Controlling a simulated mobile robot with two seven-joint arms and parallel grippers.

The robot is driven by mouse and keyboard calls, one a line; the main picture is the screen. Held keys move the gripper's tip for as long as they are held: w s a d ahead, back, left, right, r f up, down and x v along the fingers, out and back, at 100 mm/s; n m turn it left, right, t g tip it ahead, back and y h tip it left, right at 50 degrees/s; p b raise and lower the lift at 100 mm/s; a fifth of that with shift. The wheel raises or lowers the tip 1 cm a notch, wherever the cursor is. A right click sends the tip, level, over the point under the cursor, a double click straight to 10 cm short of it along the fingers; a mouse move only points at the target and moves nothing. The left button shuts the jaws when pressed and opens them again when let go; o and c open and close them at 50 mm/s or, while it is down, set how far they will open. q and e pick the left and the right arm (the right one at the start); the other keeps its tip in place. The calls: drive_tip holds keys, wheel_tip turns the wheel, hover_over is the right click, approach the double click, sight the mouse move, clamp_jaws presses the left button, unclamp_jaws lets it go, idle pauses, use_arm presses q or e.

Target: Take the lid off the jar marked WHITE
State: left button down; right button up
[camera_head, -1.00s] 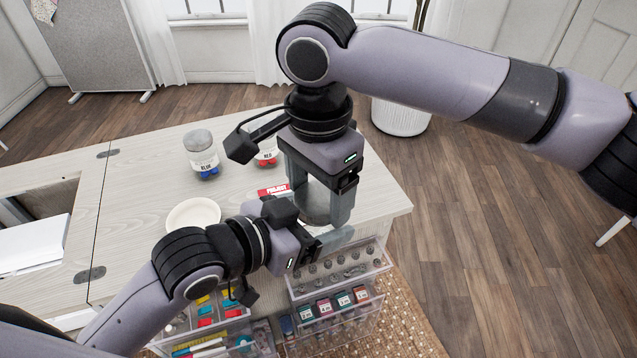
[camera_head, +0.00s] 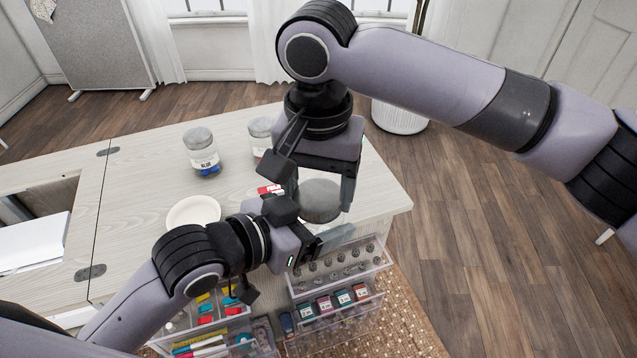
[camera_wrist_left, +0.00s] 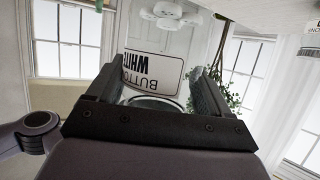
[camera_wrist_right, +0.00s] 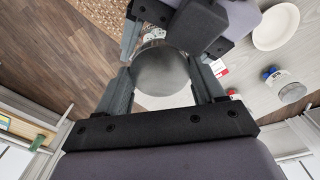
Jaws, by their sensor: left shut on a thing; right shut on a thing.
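The jar marked WHITE (camera_wrist_left: 152,68) shows its label close up between the fingers of my left gripper (camera_wrist_left: 153,92) in the left wrist view. My left gripper is shut on its glass body from the left in the head view (camera_head: 333,240). The round grey lid (camera_head: 322,208) is between the fingers of my right gripper (camera_head: 320,188), which points down from above and is shut on it. In the right wrist view the lid (camera_wrist_right: 160,72) sits between both fingers. The jar body is mostly hidden in the head view. I cannot tell whether lid and jar are apart.
The BLUE jar (camera_head: 202,150) and another lidded jar (camera_head: 260,135) stand farther back on the table (camera_head: 130,190). A white dish (camera_head: 193,212) and a red packet (camera_head: 270,189) lie near my left arm. Clear drawers (camera_head: 340,290) with small goods sit below the front edge.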

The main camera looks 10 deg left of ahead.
drive_tip(key=shift+d, duration=0.1)
drive_tip(key=o, duration=1.2)
drive_tip(key=shift+c, duration=0.2)
drive_tip(key=shift+r, duration=2.3)
drive_tip(key=shift+c, duration=0.3)
wheel_tip(320, 180, up, 3)
drive_tip(key=m, duration=0.6)
drive_tip(key=shift+w+r, duration=0.1)
drive_tip(key=shift+r, duration=0.05)
drive_tip(key=shift+f+m, duration=0.4)
drive_tip(key=shift+f, duration=0.05)
wheel_tip(320, 180, down, 7)
